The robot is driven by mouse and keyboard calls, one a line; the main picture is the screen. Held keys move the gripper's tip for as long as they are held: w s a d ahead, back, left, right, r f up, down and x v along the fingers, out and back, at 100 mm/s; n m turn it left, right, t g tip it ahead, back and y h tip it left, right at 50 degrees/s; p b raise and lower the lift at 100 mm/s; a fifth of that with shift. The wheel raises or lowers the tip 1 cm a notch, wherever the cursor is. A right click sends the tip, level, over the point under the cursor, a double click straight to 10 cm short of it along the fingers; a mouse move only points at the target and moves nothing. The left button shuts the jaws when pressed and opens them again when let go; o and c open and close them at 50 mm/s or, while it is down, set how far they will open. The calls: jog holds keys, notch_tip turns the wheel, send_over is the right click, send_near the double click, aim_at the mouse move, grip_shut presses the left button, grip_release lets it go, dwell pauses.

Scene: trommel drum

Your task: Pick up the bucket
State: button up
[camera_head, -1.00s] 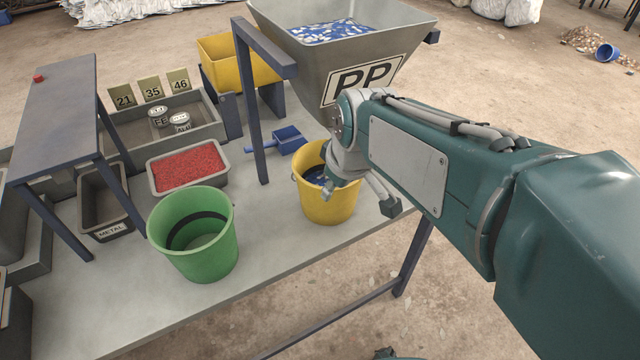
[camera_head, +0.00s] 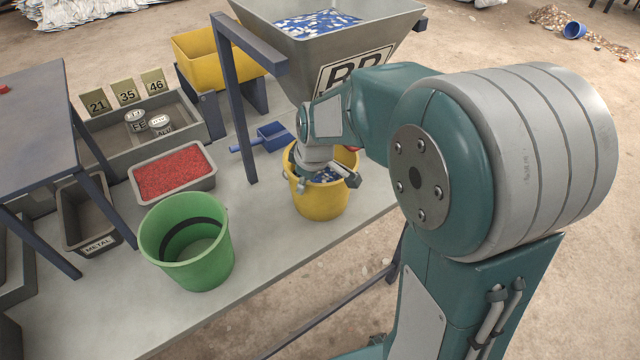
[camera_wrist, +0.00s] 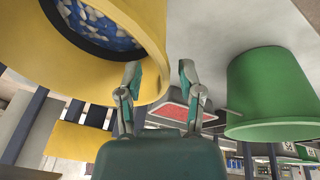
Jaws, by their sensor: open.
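A yellow bucket (camera_head: 322,206) stands upright on the table below the hopper, with blue and white flakes inside. It fills the upper left of the wrist view (camera_wrist: 35,75), where its dark inner band and flakes show. A green bucket (camera_head: 190,250), seemingly empty, stands to its left; it is at the right of the wrist view (camera_wrist: 268,95). My gripper (camera_head: 326,184) is at the yellow bucket's rim and hides part of its mouth. Contact cannot be told.
A blue scoop (camera_head: 272,137), a tray of red pellets (camera_head: 172,176) and a METAL bin (camera_head: 88,215) are on the table. The table's front edge is near.

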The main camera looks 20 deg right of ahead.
aim_at(305, 195)
jog(key=x, duration=0.4)
jog(key=shift+d, duration=0.1)
grip_shut()
jog(key=shift+w, duration=0.1)
